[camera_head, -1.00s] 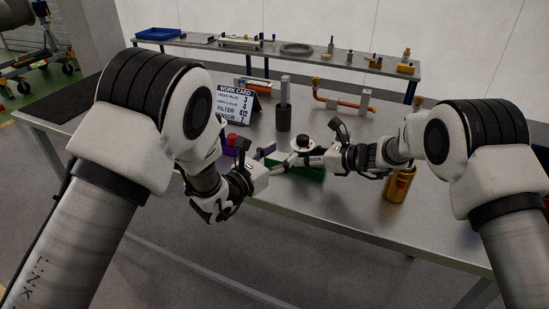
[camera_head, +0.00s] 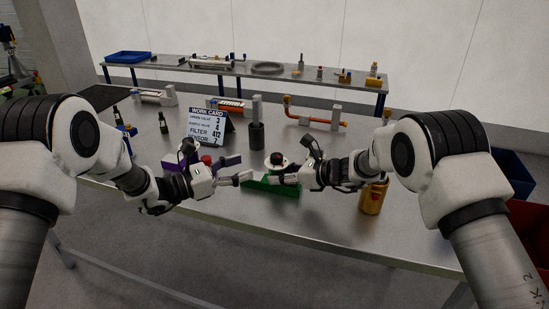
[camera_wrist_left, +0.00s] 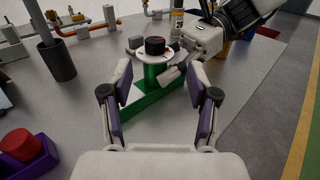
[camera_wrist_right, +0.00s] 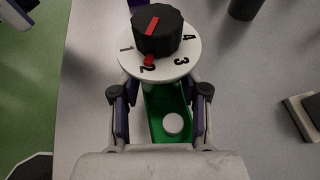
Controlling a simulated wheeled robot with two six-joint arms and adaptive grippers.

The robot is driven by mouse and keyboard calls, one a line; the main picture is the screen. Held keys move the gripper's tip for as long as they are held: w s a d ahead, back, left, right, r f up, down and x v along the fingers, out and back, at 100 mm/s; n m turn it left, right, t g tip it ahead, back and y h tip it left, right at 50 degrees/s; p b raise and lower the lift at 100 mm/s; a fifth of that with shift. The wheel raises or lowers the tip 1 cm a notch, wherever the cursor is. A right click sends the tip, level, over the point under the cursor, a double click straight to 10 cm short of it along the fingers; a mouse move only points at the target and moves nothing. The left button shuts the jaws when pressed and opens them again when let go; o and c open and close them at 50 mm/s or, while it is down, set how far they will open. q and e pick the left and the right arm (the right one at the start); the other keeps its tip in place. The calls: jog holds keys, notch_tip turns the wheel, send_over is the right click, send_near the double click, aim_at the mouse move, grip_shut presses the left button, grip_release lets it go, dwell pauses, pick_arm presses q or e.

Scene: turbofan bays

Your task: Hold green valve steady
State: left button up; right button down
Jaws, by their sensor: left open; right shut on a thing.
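The green valve (camera_head: 270,188) stands on the table with a green base, a white dial and a black knob. In the right wrist view, its dial (camera_wrist_right: 186,62) carries the numbers 1 to 4, and the knob's (camera_wrist_right: 158,30) red line points toward 2. My right gripper (camera_wrist_right: 160,98) is shut on the green valve from the right, below the dial. The left wrist view shows the green valve (camera_wrist_left: 150,108) ahead of my left gripper (camera_wrist_left: 152,88), which is open and empty. My left gripper (camera_head: 244,178) is left of the valve, apart from it.
A purple valve with a red knob (camera_wrist_left: 20,145) is at left. A work card (camera_head: 207,127) stands behind it, listing green valve 3. A dark cylinder (camera_head: 257,135) stands behind the green valve. A gold can (camera_head: 373,198) is to the right, near the table's front edge.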

aim_at(277, 155)
pick_arm(q)
jog(key=shift+n, duration=0.3)
jog(key=x, duration=1.1)
jog(key=shift+w+f, duration=0.4)
grip_shut()
